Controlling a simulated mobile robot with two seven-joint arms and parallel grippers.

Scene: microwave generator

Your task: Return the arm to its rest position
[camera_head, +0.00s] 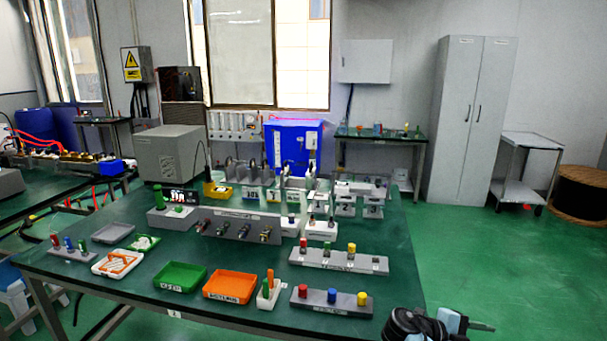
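A part of my own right arm (428,323) shows at the bottom right edge, with a black rounded joint, pale blue sections and a thin dark piece pointing right. It is beside the table's front right corner and appears apart from the objects on the table. No gripper fingers can be made out on it. My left arm and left gripper are outside the picture. Nothing held can be seen.
The green-topped table (382,278) carries an orange tray (230,287), a green tray (180,277), a front grey rack (331,302) with coloured-capped pieces, and a grey box (170,153). Green floor (520,270) is open at right, before a grey cabinet (473,125).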

